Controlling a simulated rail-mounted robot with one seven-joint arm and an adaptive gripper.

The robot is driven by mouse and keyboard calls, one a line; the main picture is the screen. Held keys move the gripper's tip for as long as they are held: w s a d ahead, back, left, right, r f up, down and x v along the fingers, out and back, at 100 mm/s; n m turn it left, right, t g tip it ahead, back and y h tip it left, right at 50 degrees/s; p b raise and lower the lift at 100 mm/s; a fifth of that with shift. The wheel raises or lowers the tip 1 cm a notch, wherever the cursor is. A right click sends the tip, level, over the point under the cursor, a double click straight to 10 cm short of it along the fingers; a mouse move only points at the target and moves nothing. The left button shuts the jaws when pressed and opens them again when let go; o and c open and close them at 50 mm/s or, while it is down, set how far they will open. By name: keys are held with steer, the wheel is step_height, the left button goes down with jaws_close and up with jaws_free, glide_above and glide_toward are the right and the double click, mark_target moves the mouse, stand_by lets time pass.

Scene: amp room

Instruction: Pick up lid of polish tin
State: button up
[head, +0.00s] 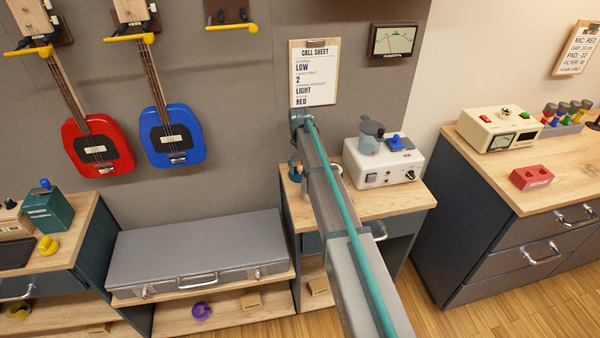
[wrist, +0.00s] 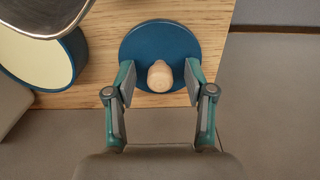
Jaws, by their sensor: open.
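In the wrist view, the lid (wrist: 160,40) is a round dark blue disc with a pale wooden knob (wrist: 159,76) at its middle. It lies on a light wooden top near its edge. My gripper (wrist: 160,77) is open, with one finger on each side of the knob in the picture and a gap to it on both sides. Whether the fingertips are level with the knob or above it, I cannot tell. Left of the lid is an open blue tin (wrist: 76,52) with a cream filling, partly cut off.
A shiny metal rounded object (wrist: 45,12) overhangs the tin in the wrist view. In the head view, a white box with knobs (head: 385,165) stands on the wooden bench (head: 400,201) right of my arm. A grey case (head: 200,250) lies on a lower shelf to the left.

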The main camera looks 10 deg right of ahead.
jaws_close()
stand_by(0.3)
